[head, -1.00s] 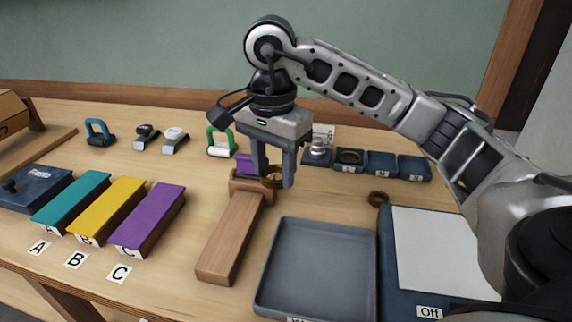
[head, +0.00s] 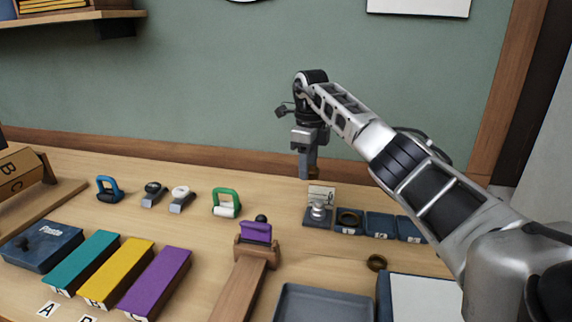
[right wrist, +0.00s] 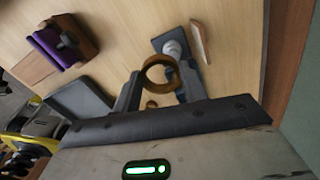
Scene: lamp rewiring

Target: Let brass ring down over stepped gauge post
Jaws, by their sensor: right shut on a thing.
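The stepped gauge post (head: 319,208) is a silver stepped stud on a dark square base at the back of the table; it also shows in the right wrist view (right wrist: 172,48). My right gripper (head: 308,174) is raised above and slightly left of the post in the head view, pointing down. In the right wrist view it is shut on the brass ring (right wrist: 160,70), whose hole is visible between the fingertips. The ring is apart from the post, which appears just beyond it there. In the head view the ring is mostly hidden by the fingers. My left gripper is not in view.
A label card (head: 322,192) stands behind the post. Dark bins (head: 380,224) sit to its right, the nearest holding a dark ring. Another brass ring (head: 376,262) lies on the table. A wooden stand with a purple block (head: 256,232) and a green-handled tool (head: 226,204) are to the left.

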